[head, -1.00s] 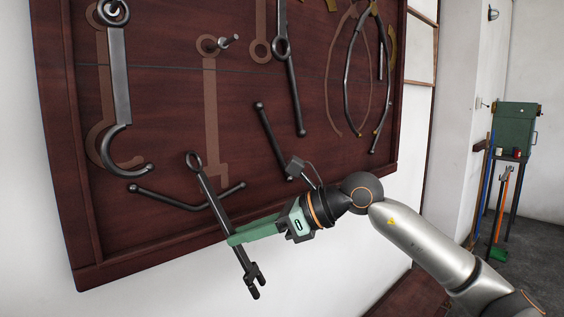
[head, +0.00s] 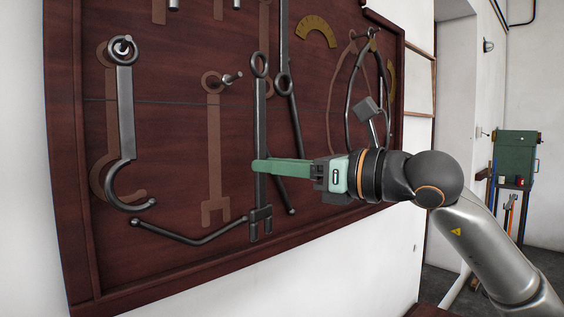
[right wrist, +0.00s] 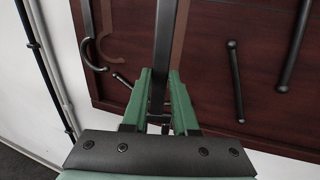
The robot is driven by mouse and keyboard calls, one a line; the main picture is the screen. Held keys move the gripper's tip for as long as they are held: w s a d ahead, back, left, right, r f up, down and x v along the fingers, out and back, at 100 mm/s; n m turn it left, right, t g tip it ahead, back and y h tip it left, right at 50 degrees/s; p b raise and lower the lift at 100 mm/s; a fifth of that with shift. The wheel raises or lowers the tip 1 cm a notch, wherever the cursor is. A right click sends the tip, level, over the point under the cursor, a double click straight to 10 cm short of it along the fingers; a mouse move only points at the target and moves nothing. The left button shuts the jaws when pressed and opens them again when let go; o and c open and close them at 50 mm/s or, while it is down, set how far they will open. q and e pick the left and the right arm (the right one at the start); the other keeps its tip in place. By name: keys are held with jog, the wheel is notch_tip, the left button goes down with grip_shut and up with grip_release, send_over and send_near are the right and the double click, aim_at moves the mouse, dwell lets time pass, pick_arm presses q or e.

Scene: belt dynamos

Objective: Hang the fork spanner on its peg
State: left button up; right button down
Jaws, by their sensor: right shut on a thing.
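My right gripper (head: 262,166) is shut on the shank of the dark fork spanner (head: 261,200). The spanner hangs nearly upright in front of the board, ring end up and forked end down. In the right wrist view the shank (right wrist: 164,50) runs between the green fingers (right wrist: 160,102). The empty peg (head: 232,77) sticks out to the left of the spanner's ring, slightly lower in the picture. A painted fork-spanner outline (head: 215,140) lies below that peg. The gap between spanner and board is hard to judge. My left gripper is not in view.
A hook spanner (head: 124,110) hangs on the left. A bent rod (head: 185,238) is low on the board (head: 160,90). Another ringed tool (head: 290,110) hangs just behind and right of the held spanner, and large calipers (head: 352,90) hang further right.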

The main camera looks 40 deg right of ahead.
jog(key=w+f+p, duration=0.1)
jog(key=w+p, duration=0.2)
jog(key=w, duration=0.5)
jog(key=shift+a, duration=0.35)
dwell(0.5)
jog(key=shift+f, duration=0.1)
dwell(0.4)
jog(key=c, duration=0.6)
grip_release()
jog(key=shift+f, duration=0.15)
